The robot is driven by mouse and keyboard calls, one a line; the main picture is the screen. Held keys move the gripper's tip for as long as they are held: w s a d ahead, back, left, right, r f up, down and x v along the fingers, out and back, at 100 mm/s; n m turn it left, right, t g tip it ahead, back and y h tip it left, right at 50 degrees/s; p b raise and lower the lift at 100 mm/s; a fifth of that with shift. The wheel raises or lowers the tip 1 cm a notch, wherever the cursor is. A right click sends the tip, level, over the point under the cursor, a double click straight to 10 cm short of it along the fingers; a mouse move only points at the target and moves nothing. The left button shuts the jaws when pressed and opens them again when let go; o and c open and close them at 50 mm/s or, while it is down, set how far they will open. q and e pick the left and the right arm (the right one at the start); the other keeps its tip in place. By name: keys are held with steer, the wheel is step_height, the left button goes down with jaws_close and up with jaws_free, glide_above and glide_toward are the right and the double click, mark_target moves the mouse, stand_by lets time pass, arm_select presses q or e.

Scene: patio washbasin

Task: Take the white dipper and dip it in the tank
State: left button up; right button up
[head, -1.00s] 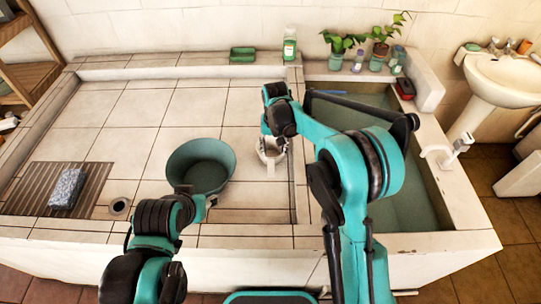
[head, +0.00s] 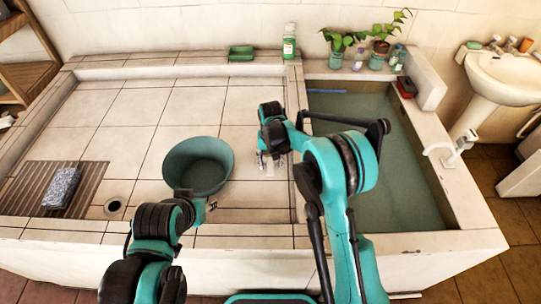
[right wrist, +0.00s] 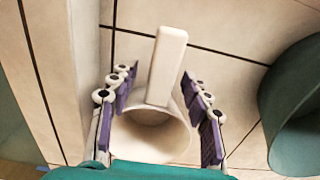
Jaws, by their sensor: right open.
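The white dipper (right wrist: 166,62) stands on the tiled floor in the right wrist view, with its round cup mouth facing up towards the camera and its flat handle pointing up the picture. My right gripper (right wrist: 158,110) is open, with its purple-padded fingers on either side of the dipper. Whether they touch it I cannot tell. In the head view my right gripper (head: 272,163) hides most of the dipper. The tank (head: 437,175) of dark green water lies right of it, behind a low tiled wall. My left gripper (head: 211,205) is in front of the green basin, its fingers mostly hidden.
The round green basin (head: 199,168) stands left of my right gripper. A stone-like block (head: 62,188) lies on a slatted mat at the left. A green tray (head: 241,53), bottle (head: 289,42) and potted plants (head: 340,42) line the back ledge. The back tiles are clear.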

jaws_close()
steer(key=shift+r, duration=0.15)
step_height(320, 180, up, 4)
steer(key=shift+r+p, duration=0.25)
steer(key=shift+p, duration=0.9)
steer(key=s+a+r+p, duration=0.3)
steer(key=s+a+r, duration=0.2)
steer(key=s, duration=0.5)
steer(key=shift+s+a+r, duration=0.15)
steer(key=shift+s+r, duration=0.1)
steer(key=shift+r, duration=0.4)
